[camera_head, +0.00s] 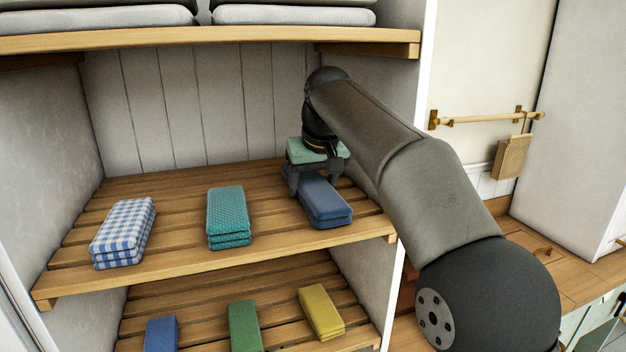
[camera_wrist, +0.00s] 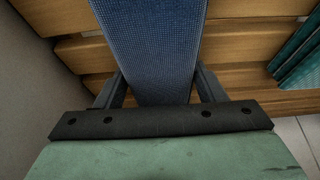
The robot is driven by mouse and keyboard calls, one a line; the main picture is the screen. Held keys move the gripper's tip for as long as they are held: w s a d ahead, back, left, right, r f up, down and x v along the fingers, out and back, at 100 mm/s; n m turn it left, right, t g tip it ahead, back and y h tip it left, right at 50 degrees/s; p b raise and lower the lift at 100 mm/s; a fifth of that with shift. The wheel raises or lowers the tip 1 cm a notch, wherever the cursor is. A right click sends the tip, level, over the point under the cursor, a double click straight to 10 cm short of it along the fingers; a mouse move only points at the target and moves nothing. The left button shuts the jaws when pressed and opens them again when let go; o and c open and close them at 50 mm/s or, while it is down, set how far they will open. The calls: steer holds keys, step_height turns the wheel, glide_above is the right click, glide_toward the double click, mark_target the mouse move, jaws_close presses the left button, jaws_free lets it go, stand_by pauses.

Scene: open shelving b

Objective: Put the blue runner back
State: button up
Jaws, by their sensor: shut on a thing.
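The blue runner (camera_head: 326,204) is a folded, layered textile at the right of the middle slatted shelf. In the wrist view the blue runner (camera_wrist: 155,45) runs away from me between the two fingers. My gripper (camera_head: 313,184) points down over its back end and is shut on it, one finger on each long side. The runner lies flat at or very near the slats; I cannot tell whether its underside touches them. Its back end is partly hidden by my gripper. Another folded blue textile (camera_head: 161,334) lies on the lower shelf at left.
On the middle shelf (camera_head: 180,268), a teal folded textile (camera_head: 228,216) lies left of the runner and a blue-white checked one (camera_head: 122,232) lies farther left. Green (camera_head: 244,326) and yellow (camera_head: 321,311) ones lie below. The upper shelf (camera_head: 200,39) hangs above; a side wall stands right.

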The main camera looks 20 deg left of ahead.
mark_target(336, 210)
steer(key=shift+f, duration=0.15)
steer(key=o, duration=1.3)
steer(key=shift+r, duration=0.3)
steer(key=shift+v, duration=1.2)
steer(key=s+d+b, duration=0.2)
steer(key=s, duration=0.1)
steer(key=s+d+b, duration=0.1)
steer(key=s+d, duration=0.1)
steer(key=s, duration=0.1)
steer(key=s+d+b, duration=0.2)
steer(key=s+d, duration=0.1)
steer(key=shift+s+r+b, duration=0.1)
steer(key=shift+s+b, duration=0.2)
steer(key=shift+s, duration=0.05)
